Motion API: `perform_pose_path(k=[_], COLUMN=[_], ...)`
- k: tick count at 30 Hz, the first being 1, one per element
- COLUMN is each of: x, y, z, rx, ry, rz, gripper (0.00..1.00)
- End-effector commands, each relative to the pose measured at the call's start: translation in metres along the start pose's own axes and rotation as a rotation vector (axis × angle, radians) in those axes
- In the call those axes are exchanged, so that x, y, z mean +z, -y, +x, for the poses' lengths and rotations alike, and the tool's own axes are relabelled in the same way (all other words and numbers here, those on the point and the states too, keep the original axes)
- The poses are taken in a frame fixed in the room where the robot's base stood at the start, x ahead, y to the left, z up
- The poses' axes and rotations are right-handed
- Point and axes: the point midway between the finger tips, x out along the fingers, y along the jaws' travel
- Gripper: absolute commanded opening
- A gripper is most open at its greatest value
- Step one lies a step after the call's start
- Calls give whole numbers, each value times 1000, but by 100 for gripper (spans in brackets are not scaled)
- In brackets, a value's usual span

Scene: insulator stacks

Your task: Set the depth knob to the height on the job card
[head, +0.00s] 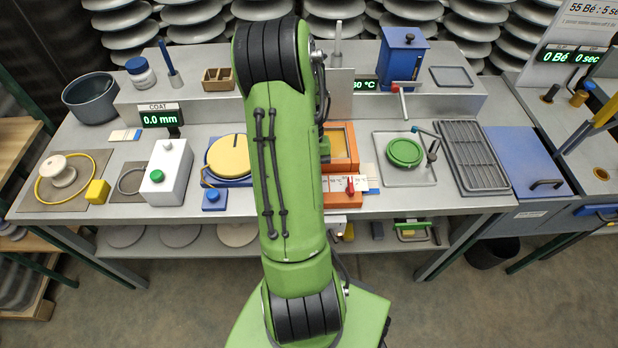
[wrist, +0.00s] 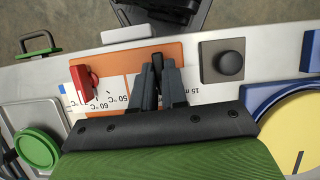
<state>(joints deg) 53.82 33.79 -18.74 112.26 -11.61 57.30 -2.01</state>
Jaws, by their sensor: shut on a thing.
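In the wrist view my gripper (wrist: 160,78) is shut on a narrow dark piece at the front edge of the orange unit (wrist: 138,58), apparently the depth knob, though the fingers hide most of it. Just right of the fingers is a white scale strip (wrist: 206,98) with a "15 m…" mark, partly covered by my wrist. A red pointer (wrist: 84,80) stands on the same unit by a °C scale. In the head view my arm hides my gripper; the orange unit (head: 341,141) and red pointer (head: 350,186) show right of it. I cannot tell which sheet is the job card.
A black round knob (wrist: 230,63) on a grey plate stands close right of my fingers. A green disc (wrist: 38,150) and a yellow disc (wrist: 298,130) flank my wrist. In the head view a COAT display (head: 159,118) reads 0.0 mm and a blue hopper (head: 402,55) stands behind.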

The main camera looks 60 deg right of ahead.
Motion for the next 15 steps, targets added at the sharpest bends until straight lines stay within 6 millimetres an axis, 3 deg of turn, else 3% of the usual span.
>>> perform_pose_path(k=[15], x=[-1], y=[0], z=[-1], rx=[-14], ry=[-6], rz=[33], gripper=[0])
